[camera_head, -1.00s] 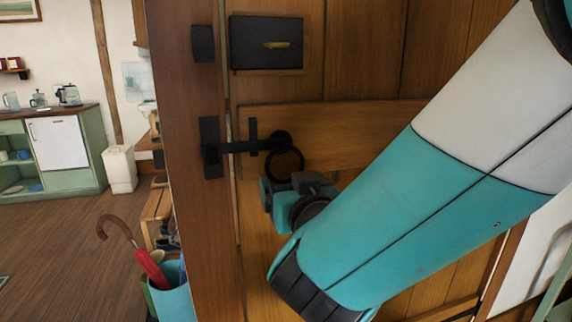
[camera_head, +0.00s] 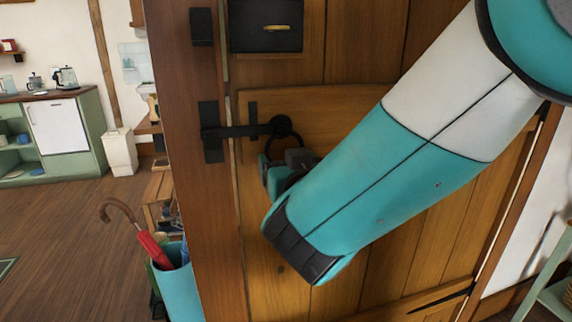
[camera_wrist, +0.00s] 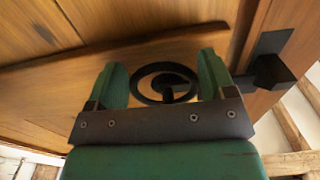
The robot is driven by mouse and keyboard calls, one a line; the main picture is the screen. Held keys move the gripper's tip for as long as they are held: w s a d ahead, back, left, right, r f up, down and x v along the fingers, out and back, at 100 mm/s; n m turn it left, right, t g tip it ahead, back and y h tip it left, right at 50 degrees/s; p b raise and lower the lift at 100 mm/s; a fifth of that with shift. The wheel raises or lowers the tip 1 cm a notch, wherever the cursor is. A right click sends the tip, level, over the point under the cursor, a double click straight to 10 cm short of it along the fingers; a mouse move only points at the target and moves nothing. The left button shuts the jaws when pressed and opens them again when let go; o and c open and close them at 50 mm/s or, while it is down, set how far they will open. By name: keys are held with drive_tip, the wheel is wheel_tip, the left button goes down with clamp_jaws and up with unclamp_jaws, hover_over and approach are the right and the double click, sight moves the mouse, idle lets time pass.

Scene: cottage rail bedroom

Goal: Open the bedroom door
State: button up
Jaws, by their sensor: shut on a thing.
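The wooden plank door (camera_head: 330,50) fills the middle of the head view and looks closed or nearly so. A black latch bar (camera_head: 250,131) runs from the door to a black catch (camera_head: 210,132) on the post at left. A black ring handle (camera_head: 298,141) hangs at the bar's right end. My gripper (camera_head: 279,164) is at the ring, partly hidden behind my arm. The exact contact is hidden.
A black lock box (camera_head: 266,34) sits above the latch. Left of the post (camera_head: 195,230) stand a blue bin (camera_head: 180,295) with a red umbrella (camera_head: 152,248), a small wooden shelf and a green cabinet (camera_head: 85,150). Open floor (camera_head: 60,225) lies at left. A green stand (camera_head: 553,290) is at right.

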sight(269, 158)
drive_tip(key=shift+s+a+f+m+b, duration=0.2)
drive_tip(key=shift+m+b, duration=0.3)
drive_tip(key=shift+b, duration=0.75)
drive_tip(key=shift+a+f+m+b, duration=0.1)
drive_tip(key=shift+a+m+b, duration=0.3)
drive_tip(key=shift+b, duration=0.8)
drive_tip(key=shift+s+a+r+m+b, duration=0.1)
drive_tip(key=shift+a+r+m+b, duration=0.2)
drive_tip(key=shift+m+b, duration=0.85)
drive_tip(key=shift+s+a+r+m+b, duration=0.1)
drive_tip(key=shift+a+r+m+b, duration=0.3)
drive_tip(key=shift+b, duration=1.3)
drive_tip(key=shift+s+a+r+m+b, duration=0.1)
drive_tip(key=shift+a+r+m+b, duration=0.1)
drive_tip(key=shift+m+b, duration=0.95)
drive_tip(key=shift+r, duration=0.1)
drive_tip(key=shift+n, duration=0.3)
